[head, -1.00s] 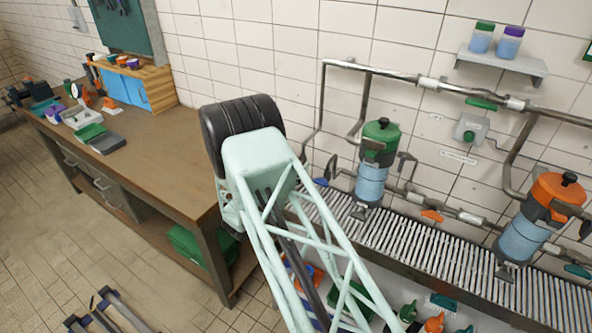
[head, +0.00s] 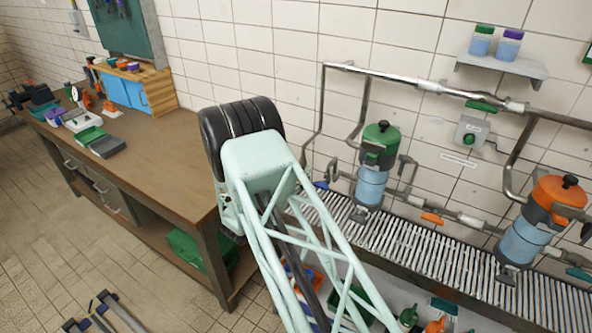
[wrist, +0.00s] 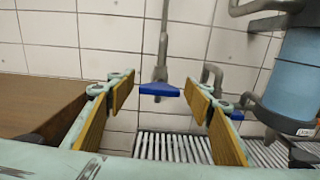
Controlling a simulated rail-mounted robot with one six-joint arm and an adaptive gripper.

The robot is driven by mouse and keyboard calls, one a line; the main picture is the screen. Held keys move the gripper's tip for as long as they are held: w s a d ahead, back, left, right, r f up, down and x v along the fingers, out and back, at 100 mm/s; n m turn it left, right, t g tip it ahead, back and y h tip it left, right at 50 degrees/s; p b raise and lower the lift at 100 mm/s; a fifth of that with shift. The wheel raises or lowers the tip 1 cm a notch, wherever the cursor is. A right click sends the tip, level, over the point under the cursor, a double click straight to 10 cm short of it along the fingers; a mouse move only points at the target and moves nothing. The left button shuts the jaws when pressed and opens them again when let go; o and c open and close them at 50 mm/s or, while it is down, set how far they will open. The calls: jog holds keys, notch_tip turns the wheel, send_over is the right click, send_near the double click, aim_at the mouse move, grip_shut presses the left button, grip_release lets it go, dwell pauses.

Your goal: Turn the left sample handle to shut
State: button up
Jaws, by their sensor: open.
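A blue handle (wrist: 159,90) sits at the lower end of a vertical grey pipe in the wrist view. It lies crosswise, roughly level in that picture. A bit of it also shows in the head view (head: 321,185), left of the green-topped vessel, partly behind my arm. My gripper (wrist: 164,92) is open, with yellow pads on both fingers. The handle shows in the gap between the fingertips, with clear space on both sides and nothing held. Its distance beyond the tips is hard to tell. The head view does not show the fingers clearly.
A green-topped vessel (head: 370,184) stands right of the handle, and an orange-topped vessel (head: 524,238) farther right. A slatted grate (head: 430,257) runs below. A brown workbench (head: 150,135) stands left. Pipes run along the tiled wall.

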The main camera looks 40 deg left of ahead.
jog(key=s+d, duration=0.1)
jog(key=s, duration=1)
jog(key=shift+s+d, duration=0.3)
jog(key=shift+s, duration=0.05)
dwell(0.5)
